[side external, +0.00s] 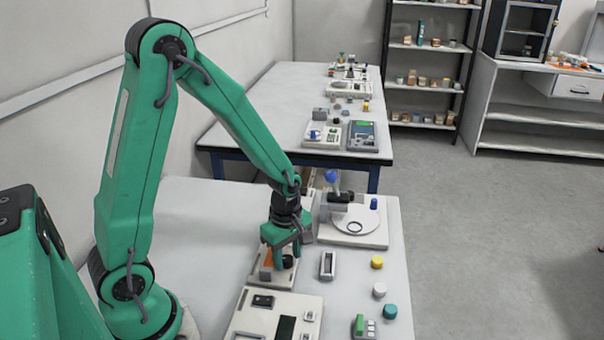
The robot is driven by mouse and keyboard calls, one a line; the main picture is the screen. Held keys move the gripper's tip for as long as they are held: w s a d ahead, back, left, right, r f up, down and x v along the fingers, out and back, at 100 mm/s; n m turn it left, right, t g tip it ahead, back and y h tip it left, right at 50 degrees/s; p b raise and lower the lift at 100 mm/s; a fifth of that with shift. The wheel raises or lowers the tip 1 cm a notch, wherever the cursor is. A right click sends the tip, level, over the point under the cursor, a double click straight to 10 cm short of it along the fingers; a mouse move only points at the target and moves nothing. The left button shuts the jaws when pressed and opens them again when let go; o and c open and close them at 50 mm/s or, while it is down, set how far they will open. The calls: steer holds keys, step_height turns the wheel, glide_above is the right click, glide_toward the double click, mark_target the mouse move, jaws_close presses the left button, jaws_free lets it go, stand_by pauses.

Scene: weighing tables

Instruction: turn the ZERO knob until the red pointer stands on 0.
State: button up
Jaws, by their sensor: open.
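My gripper (284,249) points down over a small pale instrument base (289,276) on the near table. Its green fingers stand apart, one on each side of a small dark round part (287,261) that looks like a knob. I cannot tell whether the fingers touch it. An orange patch (266,257) shows at the left of the gripper, partly hidden by a finger. I cannot make out a ZERO label, a scale or the red pointer.
A white device with a round plate (356,222) stands just behind the gripper. A pale box with a dark display (286,327) lies in front. A small frame (328,265), a yellow piece (377,262), a white piece (380,290) and a teal piece (390,311) stand at right.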

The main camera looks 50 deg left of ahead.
mark_target(287, 257)
steer(key=shift+s+f, duration=0.1)
steer(key=shift+s, duration=0.2)
steer(key=n, duration=0.3)
steer(key=shift+w, duration=0.1)
step_height(287, 257, up, 8)
steer(key=shift+w+r, duration=0.1)
steer(key=shift+w, duration=0.05)
steer(key=s+d+r+m+t, duration=0.1)
steer(key=s+r+m, duration=0.4)
steer(key=m, duration=0.6)
steer(key=s+d+r+m+t, duration=0.1)
steer(key=s+r+m+t, duration=0.3)
steer(key=r+m, duration=0.5)
steer(key=shift+s+d+r+m+t, duration=0.35)
steer(key=shift+s+m, duration=0.35)
steer(key=shift+m, duration=0.5)
steer(key=shift+w, duration=0.15)
